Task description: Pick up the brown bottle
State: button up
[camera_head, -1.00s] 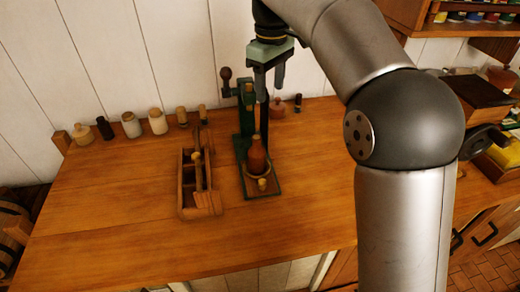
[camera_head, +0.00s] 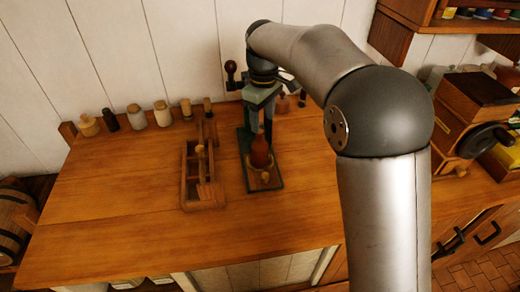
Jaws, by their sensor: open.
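The brown bottle (camera_head: 260,154) stands upright on the base of a green bench press or corking stand (camera_head: 272,186) on the wooden counter. My gripper (camera_head: 262,130) points down over the bottle, with its fingers reaching to about the bottle's neck. The jaws are open, and a gap shows between the fingers. The bottle's top is partly hidden by the gripper, and I cannot tell whether the neck is between the fingers or just behind them. The stand's upright is largely hidden behind my gripper.
A wooden caddy (camera_head: 190,198) sits close to the left of the stand. Several jars, including a white one (camera_head: 137,118), line the wall. A reddish flask (camera_head: 281,104) stands behind the gripper. A wooden grinder (camera_head: 470,108) is at the right. The counter's front is clear.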

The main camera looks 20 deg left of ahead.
aim_at(260, 147)
jog(key=f, duration=0.2)
jog(key=a+f+p, duration=0.1)
jog(key=shift+w+f, duration=0.35)
jog(key=shift+f, duration=0.6)
grip_shut()
jog(key=shift+r, duration=0.1)
